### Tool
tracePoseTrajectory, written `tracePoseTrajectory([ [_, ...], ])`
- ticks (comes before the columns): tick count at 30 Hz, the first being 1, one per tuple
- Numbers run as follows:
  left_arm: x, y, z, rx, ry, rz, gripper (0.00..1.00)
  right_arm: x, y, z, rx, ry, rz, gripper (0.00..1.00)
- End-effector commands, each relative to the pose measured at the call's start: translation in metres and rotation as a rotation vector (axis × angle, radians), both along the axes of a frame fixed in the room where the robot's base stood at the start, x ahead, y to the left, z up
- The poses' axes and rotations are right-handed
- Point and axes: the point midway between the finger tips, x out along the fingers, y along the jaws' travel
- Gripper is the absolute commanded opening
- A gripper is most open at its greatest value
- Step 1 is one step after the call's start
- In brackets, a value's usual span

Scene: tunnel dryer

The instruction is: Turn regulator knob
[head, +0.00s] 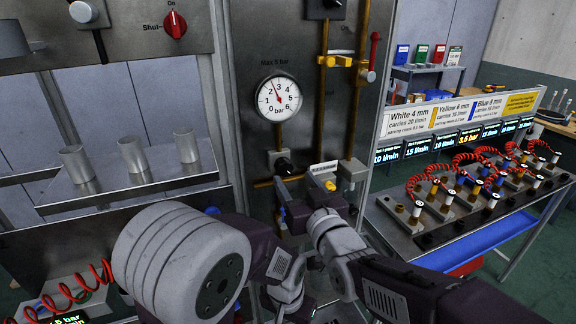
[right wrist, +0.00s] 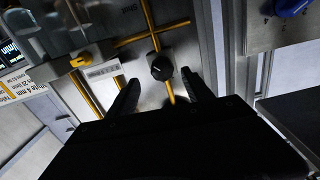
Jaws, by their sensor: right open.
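The black regulator knob (head: 283,166) sticks out from the metal panel below the pressure gauge (head: 278,97). The gauge needle points up, around 2 to 3 bar. My right gripper (head: 300,192) is just below the knob in the head view, fingers towards the panel. In the right wrist view, the knob (right wrist: 162,67) lies between and slightly beyond the two open fingertips (right wrist: 159,79). The fingers look apart from the knob; exact depth is hard to tell. My left gripper is not seen.
A yellow valve handle (head: 330,186) and a white label (head: 323,167) sit right of the knob, near brass pipes (head: 353,112). A red switch (head: 175,25) is at upper left. A bench (head: 450,232) with red coiled hoses stands at right.

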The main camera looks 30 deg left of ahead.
Motion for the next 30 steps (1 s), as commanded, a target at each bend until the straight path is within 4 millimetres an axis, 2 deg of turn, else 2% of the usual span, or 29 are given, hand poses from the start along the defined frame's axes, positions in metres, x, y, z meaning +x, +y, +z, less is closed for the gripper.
tracePoseTrajectory([
  [1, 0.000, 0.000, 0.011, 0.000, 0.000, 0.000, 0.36, 0.008, 0.009, 0.004, -0.002, 0.002, 0.000, 0.59],
  [3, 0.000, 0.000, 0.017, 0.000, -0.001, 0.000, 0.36, 0.018, 0.020, 0.005, -0.001, 0.001, 0.000, 0.59],
  [9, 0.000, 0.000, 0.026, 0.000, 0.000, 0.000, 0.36, 0.036, 0.040, 0.003, 0.000, 0.000, -0.001, 0.59],
  [18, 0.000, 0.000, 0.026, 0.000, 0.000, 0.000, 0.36, 0.039, 0.043, 0.001, 0.001, -0.001, 0.000, 0.59],
  [20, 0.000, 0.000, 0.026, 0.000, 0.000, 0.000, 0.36, 0.039, 0.043, 0.001, 0.001, -0.001, 0.000, 0.45],
  [24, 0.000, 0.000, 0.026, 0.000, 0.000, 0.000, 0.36, 0.039, 0.043, 0.001, 0.001, -0.001, 0.000, 0.06],
  [25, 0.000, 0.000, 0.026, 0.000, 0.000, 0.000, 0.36, 0.039, 0.043, 0.001, 0.001, -0.001, 0.000, 0.00],
  [28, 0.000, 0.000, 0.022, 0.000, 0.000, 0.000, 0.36, 0.039, 0.043, -0.001, -0.007, -0.011, 0.000, 0.00],
  [30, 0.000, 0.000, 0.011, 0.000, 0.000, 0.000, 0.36, 0.039, 0.043, -0.005, -0.045, -0.056, 0.000, 0.00],
])
